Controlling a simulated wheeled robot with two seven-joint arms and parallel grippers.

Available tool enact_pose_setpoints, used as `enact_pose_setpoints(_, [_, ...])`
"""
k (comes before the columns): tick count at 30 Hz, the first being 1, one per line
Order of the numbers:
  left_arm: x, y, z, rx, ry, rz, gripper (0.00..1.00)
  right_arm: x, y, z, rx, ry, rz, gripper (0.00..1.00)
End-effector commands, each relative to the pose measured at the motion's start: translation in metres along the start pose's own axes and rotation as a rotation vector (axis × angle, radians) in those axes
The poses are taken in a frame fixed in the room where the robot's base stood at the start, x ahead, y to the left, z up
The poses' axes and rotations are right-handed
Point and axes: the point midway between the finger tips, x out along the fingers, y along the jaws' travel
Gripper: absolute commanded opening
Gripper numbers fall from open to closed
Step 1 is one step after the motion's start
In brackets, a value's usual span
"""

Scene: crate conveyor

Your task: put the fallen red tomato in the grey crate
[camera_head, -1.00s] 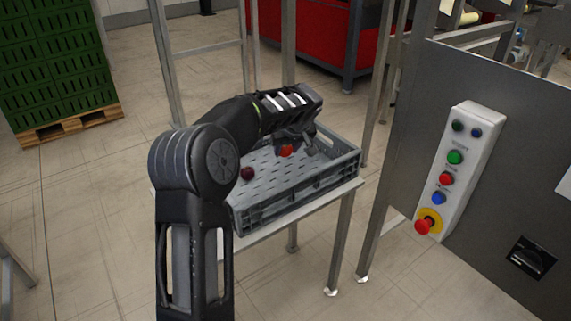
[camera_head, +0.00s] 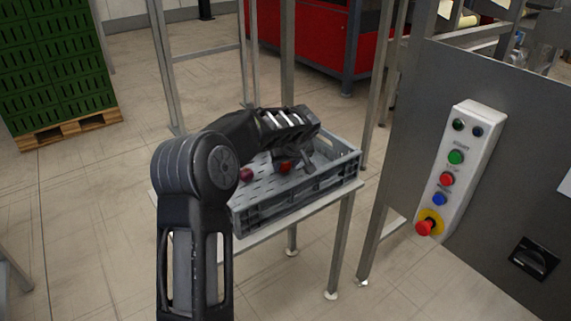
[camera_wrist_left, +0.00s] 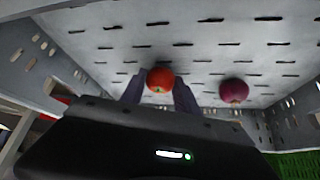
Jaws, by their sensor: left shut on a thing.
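The red tomato (camera_head: 285,167) is between the fingers of my left gripper (camera_head: 293,165), low inside the grey crate (camera_head: 300,197). In the left wrist view the tomato (camera_wrist_left: 160,80) sits between the two dark fingertips (camera_wrist_left: 159,90), which are shut on it. I cannot tell whether the tomato touches the crate floor. The grey crate has a slotted floor and stands on a light table. My right gripper is not in view.
A dark purple-red round item, like an onion (camera_head: 246,174), lies in the crate, left of the tomato; it also shows in the wrist view (camera_wrist_left: 233,91). Metal posts (camera_head: 380,150) stand behind the table. A grey panel with a button box (camera_head: 455,165) is at the right.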

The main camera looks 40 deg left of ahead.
Motion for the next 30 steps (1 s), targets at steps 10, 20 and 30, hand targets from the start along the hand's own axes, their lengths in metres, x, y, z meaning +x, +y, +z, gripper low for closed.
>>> enact_pose_setpoints(10, [0.001, 0.0, 0.0, 0.0, 0.0, 0.0, 0.59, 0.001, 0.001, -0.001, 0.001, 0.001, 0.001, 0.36])
enact_pose_setpoints(20, [-0.003, 0.0, -0.002, 0.0, 0.0, 0.0, 0.59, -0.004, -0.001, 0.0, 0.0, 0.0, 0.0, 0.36])
enact_pose_setpoints(30, [-0.057, 0.001, -0.003, 0.0, 0.003, 0.003, 0.59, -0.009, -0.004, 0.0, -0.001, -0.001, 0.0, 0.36])
